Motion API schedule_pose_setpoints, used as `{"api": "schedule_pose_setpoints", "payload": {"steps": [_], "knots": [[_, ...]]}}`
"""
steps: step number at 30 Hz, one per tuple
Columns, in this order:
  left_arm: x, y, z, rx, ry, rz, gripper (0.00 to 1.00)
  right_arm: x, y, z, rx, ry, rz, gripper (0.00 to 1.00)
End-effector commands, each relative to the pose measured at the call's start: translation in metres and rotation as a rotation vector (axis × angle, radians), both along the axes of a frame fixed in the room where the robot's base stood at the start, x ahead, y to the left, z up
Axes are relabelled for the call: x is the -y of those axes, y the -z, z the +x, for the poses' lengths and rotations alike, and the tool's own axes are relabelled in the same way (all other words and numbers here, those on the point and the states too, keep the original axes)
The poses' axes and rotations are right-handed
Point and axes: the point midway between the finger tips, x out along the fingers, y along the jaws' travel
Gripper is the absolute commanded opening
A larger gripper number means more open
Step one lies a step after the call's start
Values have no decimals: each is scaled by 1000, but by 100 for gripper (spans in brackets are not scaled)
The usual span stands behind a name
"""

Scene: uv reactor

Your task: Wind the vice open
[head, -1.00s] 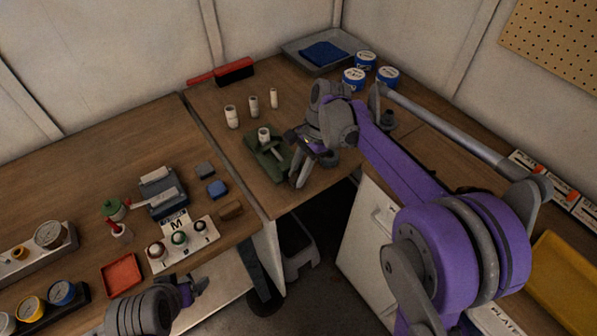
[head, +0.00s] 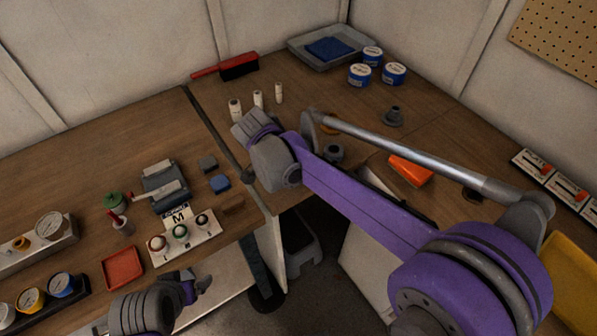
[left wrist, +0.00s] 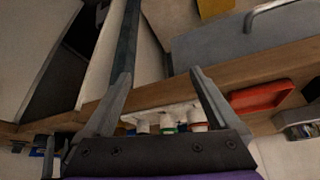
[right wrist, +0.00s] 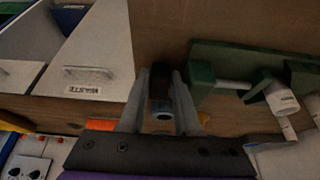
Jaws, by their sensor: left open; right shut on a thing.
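The green vice (right wrist: 203,82) shows in the right wrist view, with a white cylindrical piece (right wrist: 281,98) by its right part. In the head view the vice is hidden behind my right wrist. My right gripper (right wrist: 160,85) is shut on a dark round handle (right wrist: 160,98) beside the vice's left end; a pale blue-grey ring shows at the handle's near end. My left gripper (left wrist: 160,76) is open and empty, low at the front edge of the left bench, and also shows in the head view (head: 198,289).
Several white cylinders (head: 258,98) stand behind my right wrist. A white stand marked M (head: 185,238) and a red tray (head: 123,268) are on the left bench. An orange piece (head: 410,169) and blue-white tins (head: 360,75) are on the right bench.

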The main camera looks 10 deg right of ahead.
Motion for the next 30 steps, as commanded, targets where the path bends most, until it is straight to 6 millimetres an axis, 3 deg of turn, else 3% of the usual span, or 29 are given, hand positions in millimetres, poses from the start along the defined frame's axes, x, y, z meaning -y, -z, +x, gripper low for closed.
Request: {"api": "schedule_pose_setpoints", "payload": {"steps": [15,30], "knots": [[0,39,-8,-16,0,0,94,-7,14,-2,158,-3,-437,0],[0,59,-11,-23,0,0,94,-6,16,-2,233,0,-647,0]]}}
